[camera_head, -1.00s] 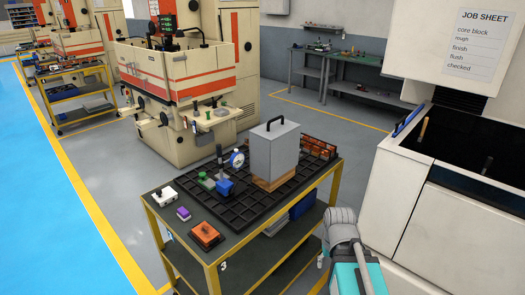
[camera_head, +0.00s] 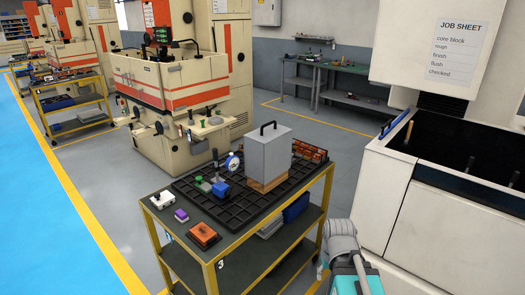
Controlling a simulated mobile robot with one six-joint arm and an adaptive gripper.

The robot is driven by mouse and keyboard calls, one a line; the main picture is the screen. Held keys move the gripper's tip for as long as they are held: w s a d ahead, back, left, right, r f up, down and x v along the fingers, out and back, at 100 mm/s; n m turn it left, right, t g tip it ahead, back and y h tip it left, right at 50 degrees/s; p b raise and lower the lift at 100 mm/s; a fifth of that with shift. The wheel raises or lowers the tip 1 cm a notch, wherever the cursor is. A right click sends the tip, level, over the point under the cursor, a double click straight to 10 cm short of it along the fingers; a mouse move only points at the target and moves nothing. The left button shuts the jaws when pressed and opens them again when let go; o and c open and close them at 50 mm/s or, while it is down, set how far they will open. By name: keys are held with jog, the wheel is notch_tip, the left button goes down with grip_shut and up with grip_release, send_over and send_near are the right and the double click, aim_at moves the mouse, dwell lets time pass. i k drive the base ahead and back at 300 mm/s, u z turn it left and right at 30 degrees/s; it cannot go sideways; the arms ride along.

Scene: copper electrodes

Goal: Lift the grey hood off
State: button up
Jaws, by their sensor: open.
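Whatever the hood covers is hidden. Part of my arm shows at the lower right, in front of the white machine and to the right of the cart. My gripper is not in view.
The cart (camera_head: 176,246) has a black gridded tray (camera_head: 232,213), a dial gauge (camera_head: 233,162), a blue block (camera_head: 221,189) and an orange box (camera_head: 203,235). A white machine with an open tank (camera_head: 395,205) stands at right. Grey floor lies behind the cart.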

aim_at(267, 149)
jog(key=z, duration=0.1)
jog(key=i, duration=0.95)
jog(key=u, duration=0.05)
